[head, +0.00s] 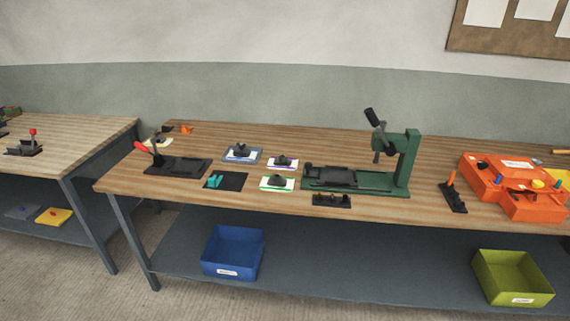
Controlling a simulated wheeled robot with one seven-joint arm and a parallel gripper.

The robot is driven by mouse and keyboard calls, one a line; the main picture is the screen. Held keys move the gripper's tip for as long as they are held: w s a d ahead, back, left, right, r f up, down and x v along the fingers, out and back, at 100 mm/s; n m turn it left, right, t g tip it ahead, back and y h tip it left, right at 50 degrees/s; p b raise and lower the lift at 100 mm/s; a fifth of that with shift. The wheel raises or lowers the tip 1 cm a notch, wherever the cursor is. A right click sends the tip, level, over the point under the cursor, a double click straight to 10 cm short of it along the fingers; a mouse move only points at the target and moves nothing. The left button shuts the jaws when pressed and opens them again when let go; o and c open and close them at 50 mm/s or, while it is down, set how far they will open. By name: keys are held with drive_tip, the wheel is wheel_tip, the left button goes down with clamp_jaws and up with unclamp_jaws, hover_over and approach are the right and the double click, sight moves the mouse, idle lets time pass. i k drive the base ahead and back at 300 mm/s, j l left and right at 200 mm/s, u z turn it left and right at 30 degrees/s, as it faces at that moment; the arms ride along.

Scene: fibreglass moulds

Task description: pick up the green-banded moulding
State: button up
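The green-banded moulding (278,182) is a small dark piece on a white card with a green edge. It lies near the front of the wooden workbench (225,204), left of the green press. My gripper is not in view. A similar dark piece on a purple-edged card (283,162) lies just behind it. Another dark piece sits on a blue-grey tray (242,154) behind and to the left.
The green press (408,160) stands close on the right, with a small black rack (332,200) in front. A black mat with a teal item (214,182) lies left. A red-handled clamp (175,165) and orange case (515,185) stand farther out. Bins (233,252) sit below.

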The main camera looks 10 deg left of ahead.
sight(276, 183)
drive_tip(key=i+j, duration=0.25)
drive_tip(key=i, duration=0.15)
drive_tip(key=i+j, duration=0.25)
drive_tip(key=i, duration=0.15)
